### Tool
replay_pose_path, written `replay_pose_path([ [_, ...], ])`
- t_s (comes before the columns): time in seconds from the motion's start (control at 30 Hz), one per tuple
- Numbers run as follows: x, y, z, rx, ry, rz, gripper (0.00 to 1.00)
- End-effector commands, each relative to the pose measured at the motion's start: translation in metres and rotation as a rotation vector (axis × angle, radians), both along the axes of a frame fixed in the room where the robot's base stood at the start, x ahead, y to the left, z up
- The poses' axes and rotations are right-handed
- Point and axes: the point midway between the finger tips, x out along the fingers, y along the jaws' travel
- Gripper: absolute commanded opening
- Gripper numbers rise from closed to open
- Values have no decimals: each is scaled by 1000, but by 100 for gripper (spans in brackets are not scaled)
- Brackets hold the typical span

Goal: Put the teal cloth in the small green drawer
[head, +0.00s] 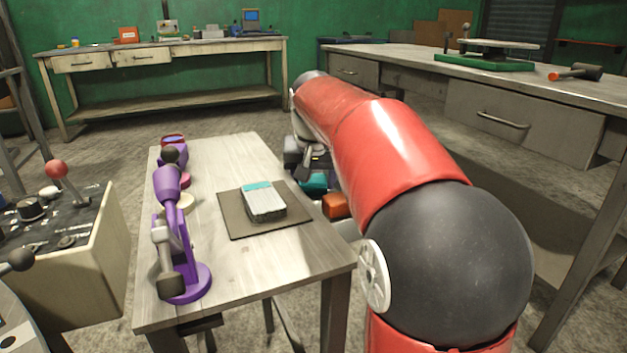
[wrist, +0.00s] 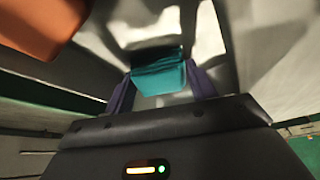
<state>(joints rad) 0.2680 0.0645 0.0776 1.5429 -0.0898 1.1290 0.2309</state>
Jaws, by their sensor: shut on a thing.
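The teal cloth (wrist: 158,78) is folded into a small block between the two purple fingers of my gripper (wrist: 160,88) in the wrist view. My gripper is shut on it. In the head view a teal patch, seemingly the cloth (head: 313,182), shows beside the small table's right edge, below the dark body of my gripper. The fingers are mostly hidden there by the table and my red arm. I cannot make out a small green drawer in either view.
The small wooden table (head: 225,150) holds a purple stand (head: 180,255) and a dark mat (head: 235,222) with a pale block (head: 264,203). An orange object (head: 335,205) is near my gripper. A right-hand workbench (head: 590,85) has a closed grey drawer (head: 500,121).

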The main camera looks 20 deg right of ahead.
Motion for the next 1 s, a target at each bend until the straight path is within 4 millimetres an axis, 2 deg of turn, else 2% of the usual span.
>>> replay_pose_path([
  [0.03,-2,0,-14,2,32,4,38],
  [0.1,-2,0,-15,1,34,5,38],
  [0.13,-2,0,-15,1,35,5,58],
  [0.2,-2,0,-16,1,37,6,65],
  [0.53,-3,0,-11,-1,40,7,65],
  [0.67,-5,1,6,-1,36,8,65],
  [1.0,-31,12,81,0,24,4,65],
])
